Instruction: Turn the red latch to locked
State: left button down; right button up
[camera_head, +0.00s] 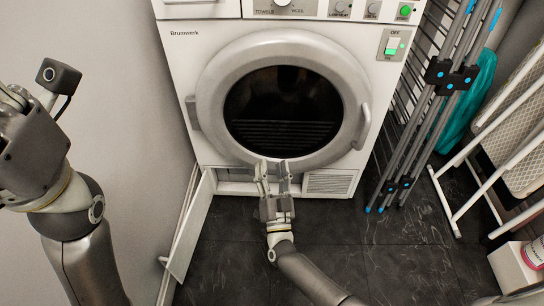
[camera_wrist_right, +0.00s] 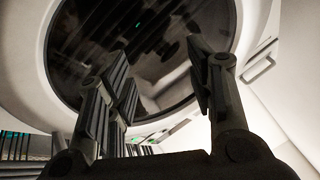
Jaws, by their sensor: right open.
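The red latch does not show in either view. The white dryer (camera_head: 180,80) has a low compartment opening (camera_head: 235,174) at its base, with its flap (camera_head: 190,228) swung open to the left. My right gripper (camera_head: 273,168) is in front of this opening, just below the round door, and hides part of it. In the right wrist view the right gripper (camera_wrist_right: 160,75) has its fingers apart with nothing between them. My left gripper (camera_head: 12,100) is at the left edge of the head view, mostly cut off, far from the opening.
The dryer's round door (camera_head: 345,70) is closed, with dark glass and a handle (camera_head: 362,127) on the right. A vent grille (camera_head: 330,183) is right of the opening. A folded drying rack (camera_head: 425,120) stands to the right. The dark floor (camera_head: 330,240) in front is mostly clear.

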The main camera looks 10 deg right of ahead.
notch_tip(320, 180, up, 7)
jog(key=s+t, duration=0.1)
jog(key=s, duration=0.1)
jog(key=shift+a+t+p, duration=0.25)
jog(key=shift+t+p, duration=0.15)
jog(key=shift+f, duration=0.1)
